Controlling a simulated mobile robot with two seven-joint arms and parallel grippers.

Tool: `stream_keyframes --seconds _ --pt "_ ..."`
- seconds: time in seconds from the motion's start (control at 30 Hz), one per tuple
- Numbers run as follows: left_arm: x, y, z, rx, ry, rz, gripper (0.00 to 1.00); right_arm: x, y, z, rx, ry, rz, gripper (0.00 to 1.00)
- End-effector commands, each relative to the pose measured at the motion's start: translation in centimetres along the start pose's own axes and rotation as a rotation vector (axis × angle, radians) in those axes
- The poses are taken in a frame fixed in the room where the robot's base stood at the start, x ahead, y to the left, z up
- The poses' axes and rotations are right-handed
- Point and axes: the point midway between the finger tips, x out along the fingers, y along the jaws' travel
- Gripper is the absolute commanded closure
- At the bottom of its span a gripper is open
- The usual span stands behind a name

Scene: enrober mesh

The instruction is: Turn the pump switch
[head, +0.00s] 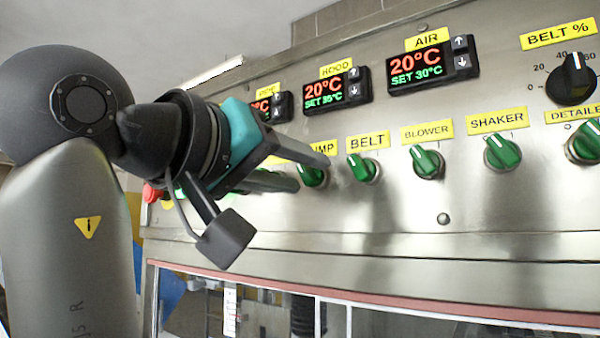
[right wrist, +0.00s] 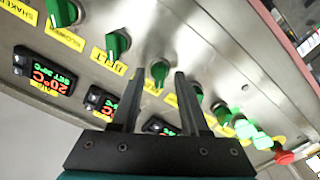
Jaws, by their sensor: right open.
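The pump switch is a green knob (head: 313,176) on the steel panel, below a yellow label (head: 303,152) of which only the end, "MP", shows. The fingers of my right gripper (head: 312,171) hide part of it in the head view. In the right wrist view the pump switch (right wrist: 160,70) shows between the two open fingertips (right wrist: 159,76), with a gap on each side. The gripper is open and holds nothing. Whether the fingertips reach around the knob in depth I cannot tell. My left gripper is not in view.
Similar green knobs for belt (head: 364,168), blower (head: 427,162) and shaker (head: 502,153) stand to the right. Temperature displays (head: 337,90) sit above. A red button (right wrist: 286,157) and lit green knobs lie on the other side. A ledge and window run below.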

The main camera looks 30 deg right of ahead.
Motion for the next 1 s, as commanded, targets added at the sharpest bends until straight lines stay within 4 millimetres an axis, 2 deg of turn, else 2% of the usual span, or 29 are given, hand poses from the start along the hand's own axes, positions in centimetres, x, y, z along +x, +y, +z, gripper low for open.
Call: stream_keyframes --seconds 0.13,0.53,1.0 --pt "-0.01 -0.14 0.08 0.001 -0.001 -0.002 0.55 -0.01 0.01 -0.01 0.0 0.0 0.0 0.56" --pt "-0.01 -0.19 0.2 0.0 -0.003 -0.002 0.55 0.01 0.0 -0.01 0.0 0.0 0.0 1.0" --pt "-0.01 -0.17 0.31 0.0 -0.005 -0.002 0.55 0.02 0.01 -0.02 0.003 0.001 0.001 1.0"
